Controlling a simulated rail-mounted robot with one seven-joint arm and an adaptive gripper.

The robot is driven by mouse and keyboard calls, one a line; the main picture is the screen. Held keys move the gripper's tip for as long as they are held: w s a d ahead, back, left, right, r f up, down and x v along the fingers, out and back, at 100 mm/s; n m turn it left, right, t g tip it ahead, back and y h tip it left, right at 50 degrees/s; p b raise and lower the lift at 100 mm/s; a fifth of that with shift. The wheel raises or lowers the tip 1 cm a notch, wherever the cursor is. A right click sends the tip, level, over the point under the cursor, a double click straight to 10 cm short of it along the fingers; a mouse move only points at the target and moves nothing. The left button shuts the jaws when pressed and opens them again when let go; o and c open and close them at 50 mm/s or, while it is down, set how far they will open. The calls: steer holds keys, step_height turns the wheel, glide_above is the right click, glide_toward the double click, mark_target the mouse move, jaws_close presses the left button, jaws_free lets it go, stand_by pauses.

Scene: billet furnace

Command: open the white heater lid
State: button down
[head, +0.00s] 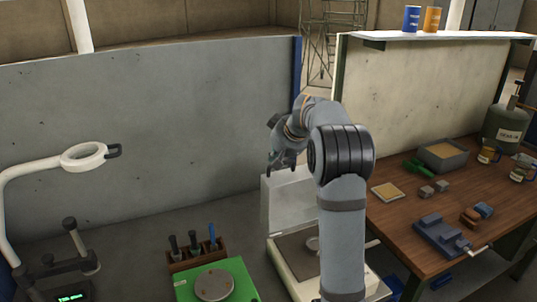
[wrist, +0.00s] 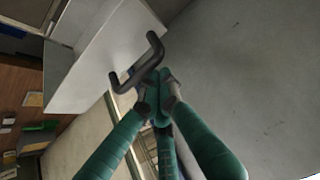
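The white heater (head: 335,284) stands on the floor left of the workbench. Its lid (head: 287,203) stands raised at the back, roughly upright, and the brown inner plate (head: 292,246) shows with a small round piece on it. In the wrist view the pale lid (wrist: 105,50) is at the upper left, with a black bar handle (wrist: 126,84) on it. My gripper (head: 281,166) is at the lid's upper edge. In the wrist view its green fingers (wrist: 159,82) converge right beside the handle, tips together. Whether they touch the bar is unclear.
A green unit (head: 237,276) with a round plate and a tool rack (head: 195,254) stand left of the heater. A wooden workbench (head: 400,222) with a vise (head: 441,234) is at right. A grey wall panel (head: 150,140) stands behind.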

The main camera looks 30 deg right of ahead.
steer(key=w+r+p, duration=0.2)
steer(key=w+p, duration=0.1)
steer(key=w, duration=0.1)
steer(key=s+r+b, duration=0.4)
steer(key=s+r, duration=0.1)
steer(key=s, duration=0.3)
steer(key=shift+a, duration=0.4)
